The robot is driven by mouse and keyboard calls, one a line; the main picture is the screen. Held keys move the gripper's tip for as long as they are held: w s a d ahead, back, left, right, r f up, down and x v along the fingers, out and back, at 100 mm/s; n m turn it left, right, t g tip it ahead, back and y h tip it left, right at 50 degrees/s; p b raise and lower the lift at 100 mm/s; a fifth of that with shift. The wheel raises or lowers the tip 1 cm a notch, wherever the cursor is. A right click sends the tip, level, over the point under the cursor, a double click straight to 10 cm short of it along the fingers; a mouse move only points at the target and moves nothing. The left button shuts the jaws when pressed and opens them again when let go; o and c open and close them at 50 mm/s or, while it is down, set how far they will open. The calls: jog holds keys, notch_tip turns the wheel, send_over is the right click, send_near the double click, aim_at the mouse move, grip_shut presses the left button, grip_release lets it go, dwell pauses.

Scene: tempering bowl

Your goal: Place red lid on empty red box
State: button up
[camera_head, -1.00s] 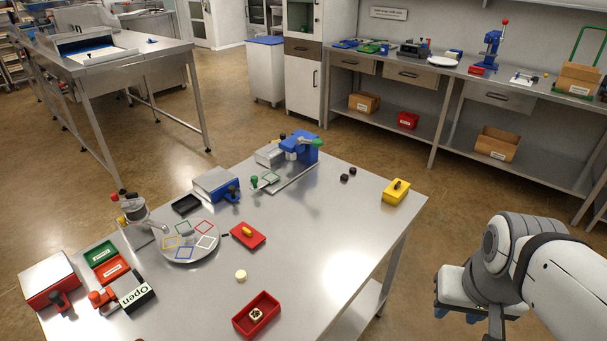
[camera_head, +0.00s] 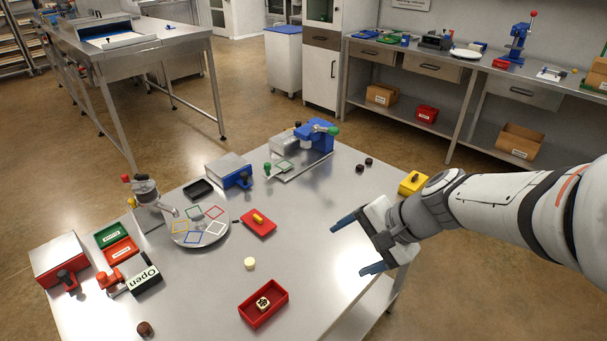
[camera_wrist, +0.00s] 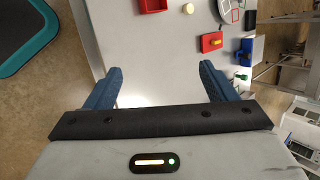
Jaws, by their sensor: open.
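In the wrist view only part of the box (camera_wrist: 152,5) shows, at the top edge. My gripper (camera_head: 350,250) is open and empty above the table's right side, apart from the lid and box. Its two blue fingers (camera_wrist: 157,72) point toward the table.
A round plate (camera_head: 184,240) with coloured squares lies left of the lid. A cream round piece (camera_head: 250,264) sits between lid and box. A yellow box (camera_head: 413,182) stands at the right corner. A blue press (camera_head: 316,136) stands at the back. The table's middle right is clear.

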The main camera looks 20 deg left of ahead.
jog(key=w+a+f+m+t+y+b, duration=0.1)
jog(key=w+a+f+m+y, duration=0.2)
jog(key=a, duration=0.4)
jog(key=w+a+f+m+y+b, duration=0.1)
jog(key=w+a+f+m+y, duration=0.15)
jog(key=w+a+m, duration=0.45)
jog(key=m+t+b, duration=0.2)
jog(key=m+t, duration=0.2)
jog(key=m, duration=0.4)
send_near(262, 220)
jog(key=shift+h, duration=0.45)
jog(key=x, duration=0.4)
jog(key=shift+a+r, duration=0.3)
jog(key=p+x, duration=0.1)
jog(key=x, duration=0.6)
jog(key=shift+w+a+f, duration=0.1)
jog(key=shift+a+f, duration=0.1)
jog(key=shift+a, duration=0.15)
